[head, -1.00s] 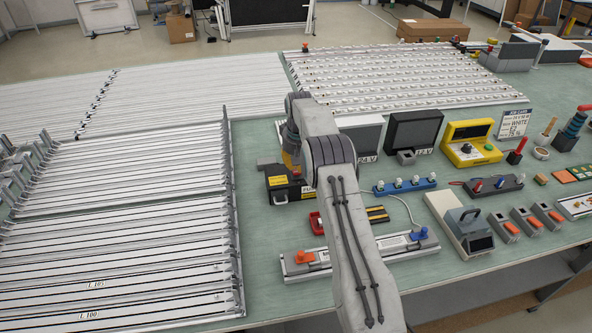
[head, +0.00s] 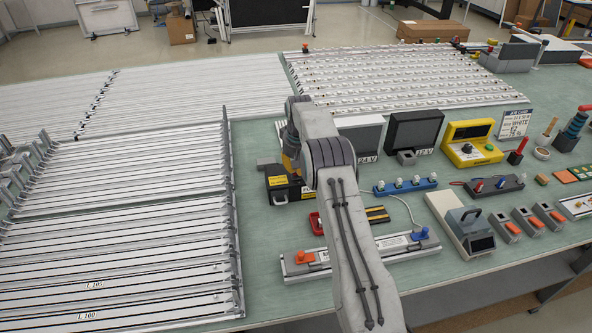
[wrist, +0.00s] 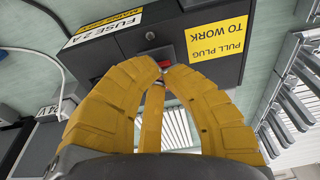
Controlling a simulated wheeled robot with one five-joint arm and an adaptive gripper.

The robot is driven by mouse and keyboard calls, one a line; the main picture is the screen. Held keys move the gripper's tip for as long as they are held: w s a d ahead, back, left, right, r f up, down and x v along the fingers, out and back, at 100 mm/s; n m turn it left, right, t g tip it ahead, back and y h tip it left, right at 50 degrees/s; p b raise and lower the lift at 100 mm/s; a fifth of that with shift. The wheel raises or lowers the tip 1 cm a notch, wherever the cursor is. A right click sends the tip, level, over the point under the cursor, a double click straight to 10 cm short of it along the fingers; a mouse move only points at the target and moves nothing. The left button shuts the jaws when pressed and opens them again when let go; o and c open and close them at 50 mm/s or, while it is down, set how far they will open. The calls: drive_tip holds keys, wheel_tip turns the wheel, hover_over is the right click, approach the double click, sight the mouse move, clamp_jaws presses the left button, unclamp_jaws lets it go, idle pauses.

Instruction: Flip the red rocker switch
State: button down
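The black fuse box (head: 289,187) with yellow labels stands on the bench, partly hidden behind my arm in the head view. In the wrist view the box (wrist: 205,75) fills the upper middle, with labels reading "FUSE 2A" and "PULL PLUG TO WORK". The red rocker switch (wrist: 164,62) shows as a small red patch on the box's face, partly hidden by my fingertips. My gripper (wrist: 163,70) has yellow fingers drawn together at the tips, right at the switch. Whether they touch it I cannot tell. In the head view my gripper (head: 291,158) is over the box.
A small round metal part (wrist: 150,36) sits on the box beside the switch. Right of my arm are a blue terminal strip (head: 405,186), a yellow tester (head: 470,145) and dark display units (head: 413,131). Slotted metal racks (head: 120,215) fill the left.

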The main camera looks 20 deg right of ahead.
drive_tip(key=shift+f, duration=0.45)
drive_tip(key=shift+r, duration=0.1)
drive_tip(key=shift+r+p, duration=2.85)
drive_tip(key=shift+r, duration=0.6)
